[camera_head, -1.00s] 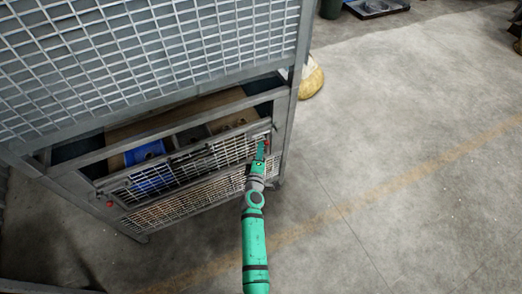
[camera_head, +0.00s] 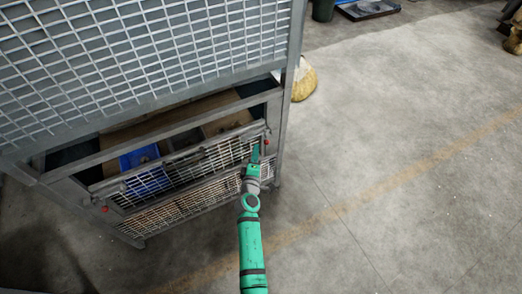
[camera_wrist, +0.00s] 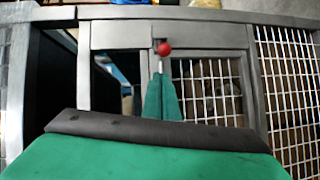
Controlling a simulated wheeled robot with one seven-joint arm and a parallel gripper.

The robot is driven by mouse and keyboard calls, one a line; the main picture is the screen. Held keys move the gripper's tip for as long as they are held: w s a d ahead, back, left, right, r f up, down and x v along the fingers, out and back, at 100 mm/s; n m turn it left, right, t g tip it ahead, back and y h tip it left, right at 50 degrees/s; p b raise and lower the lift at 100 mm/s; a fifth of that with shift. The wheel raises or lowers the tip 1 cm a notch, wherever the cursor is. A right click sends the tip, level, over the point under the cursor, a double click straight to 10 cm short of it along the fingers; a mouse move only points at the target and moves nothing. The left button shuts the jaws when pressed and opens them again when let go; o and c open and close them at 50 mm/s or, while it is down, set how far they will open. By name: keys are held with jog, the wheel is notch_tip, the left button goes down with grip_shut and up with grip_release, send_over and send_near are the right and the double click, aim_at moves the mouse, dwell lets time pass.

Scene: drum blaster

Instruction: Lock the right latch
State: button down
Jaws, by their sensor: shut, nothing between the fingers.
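The right latch has a red ball knob (camera_wrist: 164,48) on a short metal stem, at the top of the mesh front panel in the wrist view. In the head view its knob is small and sits at the panel's right end. My gripper (camera_wrist: 160,82) is shut and empty, its green fingertips pointing at the stem just below the ball; I cannot tell whether they touch. In the head view my gripper (camera_head: 255,153) is at the right end of the mesh panel (camera_head: 190,167). Whether the latch is engaged cannot be told.
The left latch's red knob (camera_head: 105,209) is at the panel's other end. A blue bin (camera_head: 140,157) sits behind the panel. A large mesh guard (camera_head: 150,60) stands above. A yellowish object (camera_head: 303,82) is behind the cage. The floor on the right is clear.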

jog(key=s+r, duration=0.1)
jog(key=s, duration=0.9)
jog(key=shift+s+r, duration=0.2)
jog(key=shift+s, duration=0.15)
jog(key=shift+a, duration=0.1)
jog(key=s+d+m+g+y, duration=0.15)
jog(key=s+m, duration=0.25)
jog(key=s, duration=0.8)
jog(key=s+d+m, duration=0.2)
jog(key=s+m, duration=0.2)
jog(key=s, duration=0.8)
jog(key=s+d+r+m, duration=0.2)
jog(key=s+r+m, duration=0.2)
jog(key=s+r, duration=0.2)
jog(key=s+d+r+m+h, duration=0.1)
jog(key=s+d+r+m, duration=0.1)
jog(key=s+r+m, duration=0.2)
jog(key=s+r, duration=0.3)
jog(key=s, duration=0.2)
jog(key=shift+s+d, duration=0.2)
jog(key=shift+d, duration=0.1)
jog(key=shift+r+t, duration=0.1)
jog(key=shift+t, duration=0.15)
